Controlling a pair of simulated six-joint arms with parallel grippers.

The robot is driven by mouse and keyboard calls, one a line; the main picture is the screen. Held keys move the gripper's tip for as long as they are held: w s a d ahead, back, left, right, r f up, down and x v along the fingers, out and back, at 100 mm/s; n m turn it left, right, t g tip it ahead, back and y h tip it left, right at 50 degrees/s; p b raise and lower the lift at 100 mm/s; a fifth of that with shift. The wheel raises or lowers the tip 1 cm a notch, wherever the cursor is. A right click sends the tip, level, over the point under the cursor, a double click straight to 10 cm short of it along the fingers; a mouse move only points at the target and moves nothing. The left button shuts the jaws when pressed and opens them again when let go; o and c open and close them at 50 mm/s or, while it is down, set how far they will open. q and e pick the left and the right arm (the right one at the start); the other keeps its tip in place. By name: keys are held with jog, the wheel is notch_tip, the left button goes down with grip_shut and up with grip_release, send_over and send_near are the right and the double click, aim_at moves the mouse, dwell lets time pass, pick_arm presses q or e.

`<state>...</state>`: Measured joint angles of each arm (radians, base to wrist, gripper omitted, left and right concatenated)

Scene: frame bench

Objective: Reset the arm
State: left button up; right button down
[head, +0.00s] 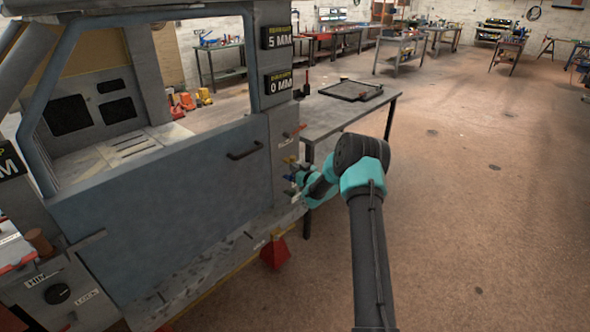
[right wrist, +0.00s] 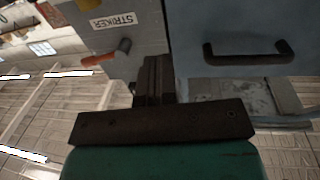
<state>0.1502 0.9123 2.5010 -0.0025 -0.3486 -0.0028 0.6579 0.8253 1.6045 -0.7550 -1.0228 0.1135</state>
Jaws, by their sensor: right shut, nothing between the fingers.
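My right arm comes in from the bottom of the head view, and its teal and dark gripper (head: 303,187) is beside the post at the right of the blue-grey door. In the right wrist view its dark fingers (right wrist: 153,80) are together with nothing between them. They appear in front of the gap between the door (right wrist: 240,25) and the post; I cannot tell whether they touch anything. My left gripper is not in view.
The door's black handle (head: 245,150) is left of my right gripper. The post carries an orange lever (head: 295,131) and a label reading STRIKER (right wrist: 114,21). A red wedge-shaped block (head: 274,252) is below. A grey table (head: 320,115) stands behind; open floor lies right.

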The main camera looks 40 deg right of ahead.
jog(key=shift+s, duration=0.1)
dwell(0.4)
jog(key=s+a+f+m+g+y, duration=0.1)
jog(key=s+a+f+g, duration=0.3)
jog(key=a+f, duration=0.7)
jog(key=s+a+f+m+g+y, duration=0.15)
jog(key=s+a+f+g, duration=0.4)
jog(key=a, duration=0.95)
jog(key=s+a+f+g+y, duration=0.1)
jog(key=s+a+g, duration=0.3)
jog(key=s+a, duration=0.5)
jog(key=s+a+f+n+g+y, duration=0.1)
jog(key=s+a+f+g, duration=0.2)
jog(key=s+a, duration=0.6)
jog(key=s+f, duration=0.1)
jog(key=s, duration=0.6)
jog(key=shift+s+a+f+g, duration=0.15)
jog(key=shift+s+f+g, duration=0.05)
jog(key=shift+g, duration=0.15)
